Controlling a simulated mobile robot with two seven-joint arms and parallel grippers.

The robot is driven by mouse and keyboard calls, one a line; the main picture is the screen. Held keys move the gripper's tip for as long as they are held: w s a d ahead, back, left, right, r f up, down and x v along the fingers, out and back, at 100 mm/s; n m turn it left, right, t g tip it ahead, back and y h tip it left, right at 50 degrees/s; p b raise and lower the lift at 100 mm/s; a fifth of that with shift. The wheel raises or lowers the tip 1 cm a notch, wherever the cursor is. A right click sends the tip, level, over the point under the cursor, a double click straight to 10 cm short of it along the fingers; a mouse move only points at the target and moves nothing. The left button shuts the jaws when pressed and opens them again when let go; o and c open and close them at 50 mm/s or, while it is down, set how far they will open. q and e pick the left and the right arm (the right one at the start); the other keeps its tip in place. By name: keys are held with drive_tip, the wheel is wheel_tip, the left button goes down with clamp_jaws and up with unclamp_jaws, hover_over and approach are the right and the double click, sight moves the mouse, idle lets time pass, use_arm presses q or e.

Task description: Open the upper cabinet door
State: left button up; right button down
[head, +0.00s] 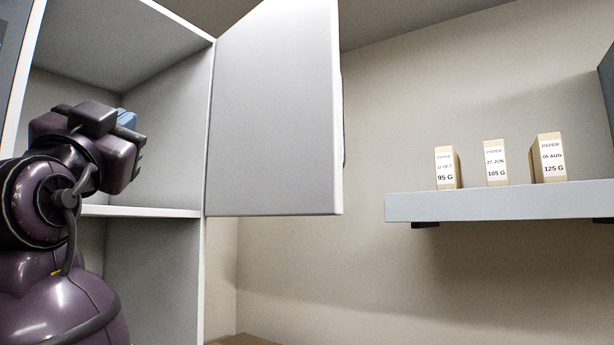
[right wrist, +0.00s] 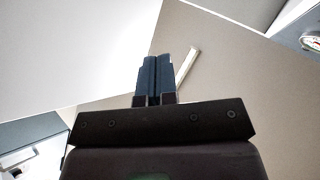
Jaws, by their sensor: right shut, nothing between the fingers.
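The upper cabinet door (head: 272,110) is a light grey panel. It stands swung wide open to the right, hinged on the cabinet's right side wall. A thin dark strip, perhaps its handle, shows along its far right edge. The upper cabinet (head: 165,115) is open at the front, and its visible interior looks empty. My right gripper (head: 127,118) is in front of the opening at the left, apart from the door in the picture. In the right wrist view its dark blue fingers (right wrist: 155,80) are together with nothing between them. My left gripper is not in view.
A grey wall shelf (head: 500,203) at the right bears several small labelled paper boxes, including the 125 G box (head: 549,158). A lower compartment (head: 150,265) lies under the upper cabinet's floor. Bare wall and free space lie between the door and the shelf.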

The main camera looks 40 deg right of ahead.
drive_tip(key=s+d+r+m+g+h, duration=0.2)
drive_tip(key=s+r+m+g+h, duration=0.15)
drive_tip(key=s+m+g, duration=0.45)
drive_tip(key=m+g+y, duration=0.3)
drive_tip(key=m+g, duration=0.8)
drive_tip(key=m, duration=0.3)
approach(319, 179)
drive_tip(key=shift+h, duration=0.25)
drive_tip(key=d+p, duration=0.3)
drive_tip(key=d, duration=0.4)
drive_tip(key=shift+w+d+f, duration=0.1)
drive_tip(key=shift+d, duration=0.2)
drive_tip(key=w+d+n+t, duration=0.1)
drive_tip(key=d+t, duration=0.4)
drive_tip(key=d, duration=0.8)
drive_tip(key=shift+w+n+y, duration=0.4)
drive_tip(key=shift+n, duration=0.5)
drive_tip(key=shift+d, duration=0.15)
